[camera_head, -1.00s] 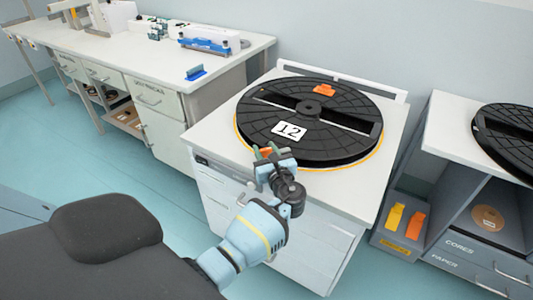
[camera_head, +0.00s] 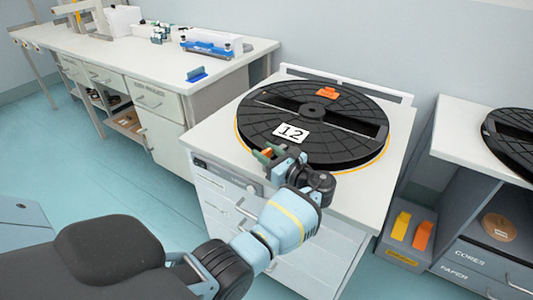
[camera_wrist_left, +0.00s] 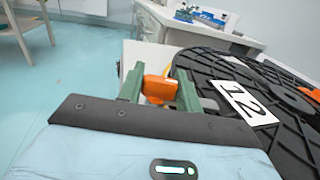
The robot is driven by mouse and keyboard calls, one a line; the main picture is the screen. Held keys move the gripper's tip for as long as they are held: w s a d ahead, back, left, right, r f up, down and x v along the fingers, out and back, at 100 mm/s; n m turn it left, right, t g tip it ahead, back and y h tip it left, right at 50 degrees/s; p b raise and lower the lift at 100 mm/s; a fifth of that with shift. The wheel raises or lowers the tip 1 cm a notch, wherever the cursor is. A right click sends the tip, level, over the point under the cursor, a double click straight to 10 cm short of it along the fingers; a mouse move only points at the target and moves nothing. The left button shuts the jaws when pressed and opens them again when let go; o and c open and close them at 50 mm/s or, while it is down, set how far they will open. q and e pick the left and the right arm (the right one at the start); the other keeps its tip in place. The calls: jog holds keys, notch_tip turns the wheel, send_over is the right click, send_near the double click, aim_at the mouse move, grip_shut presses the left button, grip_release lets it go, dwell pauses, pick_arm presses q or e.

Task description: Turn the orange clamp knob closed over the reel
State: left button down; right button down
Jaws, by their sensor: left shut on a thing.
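A large black reel (camera_head: 330,150) with a white "12" label (camera_head: 291,132) lies flat on a white station cabinet (camera_head: 215,121). My left gripper (camera_head: 268,154) is at the reel's near left edge, its green fingers closed on the orange clamp knob (camera_head: 266,152). In the left wrist view the knob (camera_wrist_left: 158,88) sits between the two fingers, beside the reel's rim. The fingers partly hide it, so I cannot tell how far it lies over the reel. A second orange clamp (camera_head: 327,92) is at the reel's far side. My right gripper is not in view.
A white bench (camera_head: 110,58) with drawers stands at the left. At the right is another station with a black reel (camera_head: 515,135), and a grey bin (camera_head: 399,252) holding yellow and orange pieces is below. Teal floor is open between the bench and my base.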

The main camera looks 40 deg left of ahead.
pick_arm(q)
jog(key=c, duration=1)
grip_release()
jog(key=shift+o, duration=0.2)
jog(key=shift+s+d, duration=0.2)
jog(key=shift+d, duration=1.1)
jog(key=shift+s+d, duration=0.2)
jog(key=shift+d, duration=1.05)
jog(key=shift+s+d, duration=0.2)
jog(key=shift+d, duration=1.1)
jog(key=shift+c, duration=0.5)
